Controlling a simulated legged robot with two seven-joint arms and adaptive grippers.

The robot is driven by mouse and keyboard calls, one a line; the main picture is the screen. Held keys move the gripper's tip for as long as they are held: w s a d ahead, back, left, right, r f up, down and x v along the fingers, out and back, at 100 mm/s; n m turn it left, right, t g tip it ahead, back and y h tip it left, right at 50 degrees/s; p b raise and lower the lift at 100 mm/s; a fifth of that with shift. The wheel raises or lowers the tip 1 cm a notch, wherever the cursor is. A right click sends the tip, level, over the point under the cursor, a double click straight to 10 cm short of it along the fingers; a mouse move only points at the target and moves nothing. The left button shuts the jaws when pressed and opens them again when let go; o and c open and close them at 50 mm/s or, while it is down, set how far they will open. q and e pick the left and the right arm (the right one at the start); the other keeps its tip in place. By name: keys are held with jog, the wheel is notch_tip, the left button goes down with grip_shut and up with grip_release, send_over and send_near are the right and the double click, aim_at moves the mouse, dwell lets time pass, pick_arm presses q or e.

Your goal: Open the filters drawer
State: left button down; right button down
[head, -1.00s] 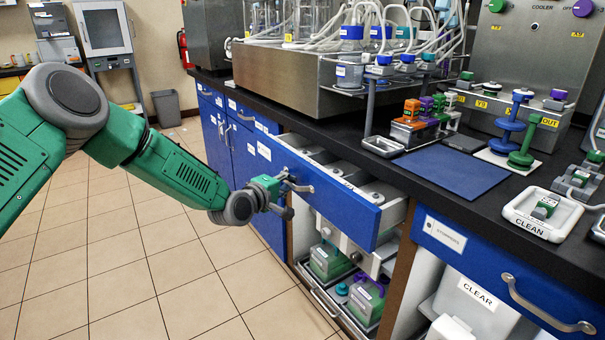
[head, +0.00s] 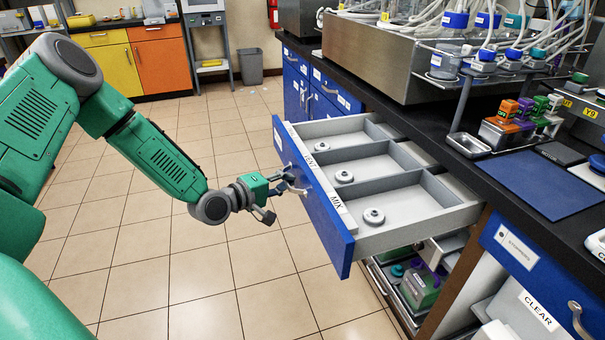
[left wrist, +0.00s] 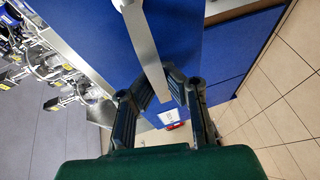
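The blue-fronted drawer (head: 345,245) stands pulled well out from under the black bench. Its grey inside has three compartments, each with a small round grey disc (head: 373,216). The near label on its front rim reads MIX; a label farther along is hard to read. My left gripper (head: 290,186) is at the metal handle on the drawer's front, with its fingers around it. In the left wrist view the handle bar (left wrist: 145,45) runs down between the dark fingers (left wrist: 170,90), which close in on it. My right gripper is not in view.
Bottles (head: 420,287) sit on a lower shelf beneath the open drawer. The tiled floor (head: 200,285) in front is free. A blue mat (head: 548,185) lies on the bench.

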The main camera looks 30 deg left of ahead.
pick_arm(q)
jog(key=shift+s+a+f, duration=0.25)
jog(key=shift+s+a, duration=0.05)
jog(key=shift+s, duration=0.25)
jog(key=c, duration=1.6)
grip_release()
jog(key=shift+w, duration=0.15)
jog(key=shift+c, duration=0.2)
jog(key=shift+r, duration=0.1)
jog(key=v, duration=1.2)
